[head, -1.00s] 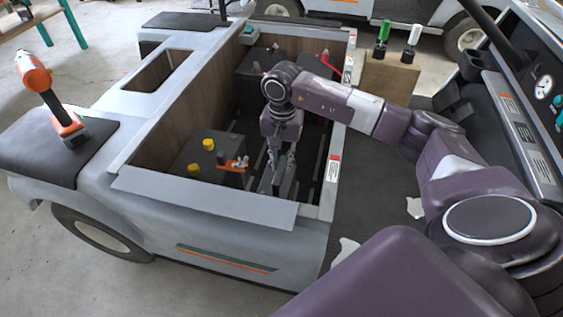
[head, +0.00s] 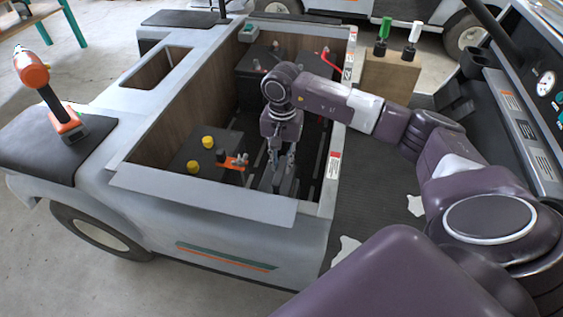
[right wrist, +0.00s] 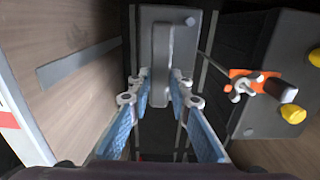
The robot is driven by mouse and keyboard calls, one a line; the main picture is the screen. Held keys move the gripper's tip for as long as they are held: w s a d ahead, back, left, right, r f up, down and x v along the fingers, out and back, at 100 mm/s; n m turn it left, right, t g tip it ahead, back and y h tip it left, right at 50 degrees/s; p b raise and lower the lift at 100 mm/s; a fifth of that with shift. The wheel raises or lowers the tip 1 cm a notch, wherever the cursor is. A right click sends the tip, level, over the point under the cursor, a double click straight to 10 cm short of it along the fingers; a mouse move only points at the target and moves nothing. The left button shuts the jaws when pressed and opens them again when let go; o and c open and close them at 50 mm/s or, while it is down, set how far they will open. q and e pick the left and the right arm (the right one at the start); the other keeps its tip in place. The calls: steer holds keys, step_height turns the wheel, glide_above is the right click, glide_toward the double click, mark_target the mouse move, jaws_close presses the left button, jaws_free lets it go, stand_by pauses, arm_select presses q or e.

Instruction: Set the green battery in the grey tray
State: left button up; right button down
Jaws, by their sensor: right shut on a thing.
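My right gripper (head: 287,150) reaches down into the cart's open bay. In the right wrist view, the same gripper (right wrist: 157,98) has its blue-padded fingers on either side of a raised bar on a plain grey block (right wrist: 186,50). It is shut on this grey block, which also shows below the fingers in the head view (head: 284,182). The block looks grey, and I see no clearly green battery. I cannot pick out a separate grey tray; the dark bay floor with rails is partly hidden by my gripper. My left gripper is not in view.
Beside the gripper is a dark battery (head: 190,155) with yellow caps and an orange clamp (head: 232,162). More dark boxes (head: 255,68) stand at the bay's far end. The bay's pale front rim (head: 200,197) is close. An orange drill (head: 45,90) stands on the left seat.

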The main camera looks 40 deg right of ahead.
steer(key=shift+w, duration=0.1)
steer(key=c, duration=1.7)
jaws_free()
steer(key=shift+o, duration=0.6)
steer(key=shift+s+f, duration=0.2)
steer(key=shift+f, duration=0.1)
steer(key=shift+r, duration=0.1)
